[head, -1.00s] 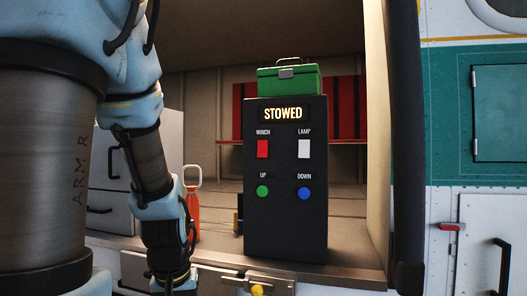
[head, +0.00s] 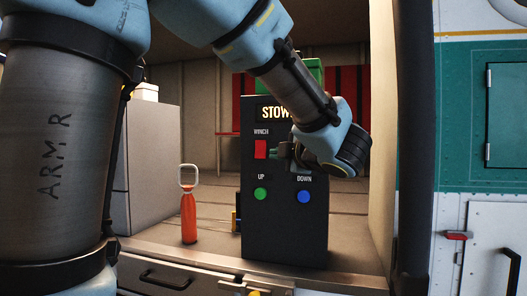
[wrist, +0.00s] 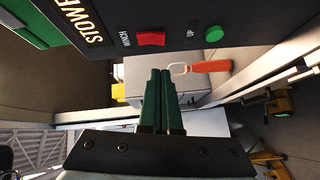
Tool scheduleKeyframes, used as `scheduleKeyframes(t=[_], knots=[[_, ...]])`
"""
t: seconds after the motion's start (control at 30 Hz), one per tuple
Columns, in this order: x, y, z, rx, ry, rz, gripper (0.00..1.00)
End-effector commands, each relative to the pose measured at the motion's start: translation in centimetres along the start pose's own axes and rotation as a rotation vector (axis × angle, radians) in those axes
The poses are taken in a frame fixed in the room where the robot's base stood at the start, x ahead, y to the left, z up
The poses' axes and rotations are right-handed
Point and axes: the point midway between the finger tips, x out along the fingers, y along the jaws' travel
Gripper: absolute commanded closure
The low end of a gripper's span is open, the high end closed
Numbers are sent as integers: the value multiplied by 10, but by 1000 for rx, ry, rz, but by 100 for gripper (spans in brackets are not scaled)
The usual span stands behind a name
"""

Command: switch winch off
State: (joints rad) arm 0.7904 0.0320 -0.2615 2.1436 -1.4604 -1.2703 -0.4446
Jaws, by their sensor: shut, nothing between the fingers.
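The dark control box (head: 285,232) stands upright on the bay floor. Its red winch switch (head: 260,149) is in plain sight, left of my gripper (head: 275,154); I cannot tell its rocker position. In the wrist view, the winch switch (wrist: 151,39) lies just beyond the green fingertips of my gripper (wrist: 160,72), with a gap visible between them. The fingers are together and empty. The lit display (head: 275,113) shows "STOW", its right end covered by my arm. My wrist also hides the lamp switch.
Below the switches are the green up button (head: 260,194) and blue down button (head: 304,197). A green case (head: 312,72) sits on the box. A red-orange handled tool (head: 189,218) stands to the left, by a grey cabinet (head: 152,150). A door post (head: 410,150) bounds the right.

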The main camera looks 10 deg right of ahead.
Motion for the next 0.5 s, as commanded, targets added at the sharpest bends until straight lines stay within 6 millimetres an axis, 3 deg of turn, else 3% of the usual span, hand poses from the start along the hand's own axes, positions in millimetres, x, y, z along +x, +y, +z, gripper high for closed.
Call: scheduleKeyframes(t=[0.17,0.5], knots=[[-19,5,-7,-63,68,-17,100],[-21,5,-9,-70,80,-20,100]])
